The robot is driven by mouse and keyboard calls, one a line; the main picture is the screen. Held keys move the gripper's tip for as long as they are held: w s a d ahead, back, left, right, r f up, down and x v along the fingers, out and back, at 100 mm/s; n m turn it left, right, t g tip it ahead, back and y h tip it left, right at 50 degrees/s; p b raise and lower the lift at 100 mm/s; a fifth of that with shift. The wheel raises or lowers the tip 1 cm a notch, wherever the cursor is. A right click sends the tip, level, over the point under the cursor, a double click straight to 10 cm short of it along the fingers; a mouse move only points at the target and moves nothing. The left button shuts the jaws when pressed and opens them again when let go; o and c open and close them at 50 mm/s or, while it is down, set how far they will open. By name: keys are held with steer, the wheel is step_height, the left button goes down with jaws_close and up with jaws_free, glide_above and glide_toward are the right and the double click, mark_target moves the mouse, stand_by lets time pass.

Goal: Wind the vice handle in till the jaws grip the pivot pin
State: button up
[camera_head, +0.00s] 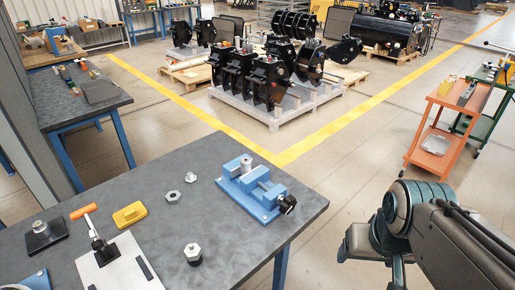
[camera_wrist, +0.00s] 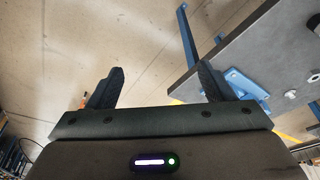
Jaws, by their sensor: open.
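The blue vice (camera_head: 262,206) sits near the right front corner of the grey workbench. A grey cylindrical pin (camera_head: 246,164) stands upright between its jaws at the back end; I cannot tell whether the jaws touch it. The black vice handle (camera_head: 287,204) is at the vice's right end, near the bench edge. My gripper (camera_wrist: 163,72) is open and empty, over the floor beside the bench, apart from the handle.
On the workbench (camera_head: 120,198) lie a hex nut (camera_head: 173,197), a hex-headed fitting (camera_head: 193,254), a yellow block (camera_head: 130,214) and an orange-handled clamp (camera_head: 97,245) on a plate. An orange cart (camera_head: 436,128) stands at the right.

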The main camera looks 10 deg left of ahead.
steer(key=w+d+f+n+t+h+b, duration=0.1)
steer(key=w+d+f+n+t+b, duration=0.25)
steer(key=w, duration=0.55)
steer(key=w+d+f+n+t+b, duration=0.25)
steer(key=w+f+b, duration=0.2)
steer(key=w, duration=0.45)
steer(key=n+t+y+b, duration=0.2)
steer(key=n+y+b, duration=0.6)
steer(key=y, duration=0.7)
glide_toward(291, 207)
steer(key=shift+n, duration=0.5)
steer(key=p+x, duration=0.1)
steer(key=x, duration=1)
steer(key=shift+w+a+p, duration=0.15)
steer(key=shift+w+p, duration=0.05)
steer(key=shift+p, duration=0.15)
